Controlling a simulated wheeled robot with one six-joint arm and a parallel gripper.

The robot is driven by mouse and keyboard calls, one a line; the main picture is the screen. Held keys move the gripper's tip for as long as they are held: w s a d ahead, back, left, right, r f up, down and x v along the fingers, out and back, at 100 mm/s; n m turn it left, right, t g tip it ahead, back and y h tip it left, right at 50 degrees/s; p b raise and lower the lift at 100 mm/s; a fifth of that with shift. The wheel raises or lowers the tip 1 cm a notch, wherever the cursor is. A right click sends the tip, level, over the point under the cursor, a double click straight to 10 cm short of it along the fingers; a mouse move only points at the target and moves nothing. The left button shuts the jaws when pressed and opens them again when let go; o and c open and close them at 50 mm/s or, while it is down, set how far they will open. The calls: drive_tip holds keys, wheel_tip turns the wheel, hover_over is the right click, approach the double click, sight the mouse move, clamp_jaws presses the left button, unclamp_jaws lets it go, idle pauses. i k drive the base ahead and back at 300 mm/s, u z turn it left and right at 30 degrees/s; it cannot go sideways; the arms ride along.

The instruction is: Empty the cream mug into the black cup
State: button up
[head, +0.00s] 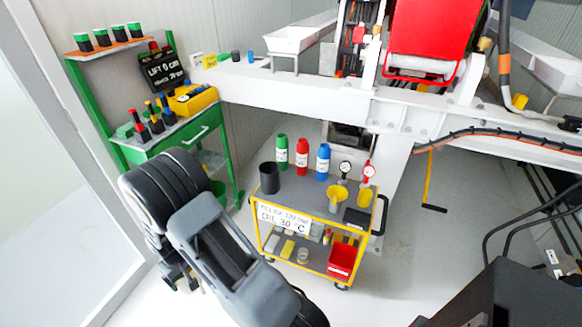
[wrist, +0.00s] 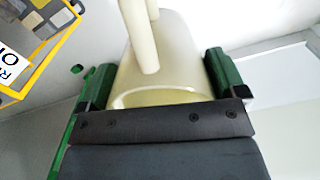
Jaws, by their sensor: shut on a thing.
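The cream mug (wrist: 185,60) is in my gripper (wrist: 160,80) in the wrist view. The green finger pads press on it from both sides. Its handle (wrist: 140,32) points toward the top of that view, and its rim faces the dark gripper body. I cannot tell what is inside it. The black cup (head: 269,178) stands upright on the left end of the yellow cart's grey top in the head view. In the head view my gripper is mostly hidden behind my arm, left of the cart, and the mug does not show there.
The yellow cart (head: 262,222) carries green, red and blue bottles (head: 302,155), a yellow funnel (head: 335,198) and gauges. A green workbench (head: 226,165) stands behind my arm at left. White pump framing (head: 300,97) runs behind the cart. The floor right of the cart is clear.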

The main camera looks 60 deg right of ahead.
sight(269, 171)
drive_tip(key=z, duration=0.65)
drive_tip(key=i, duration=0.2)
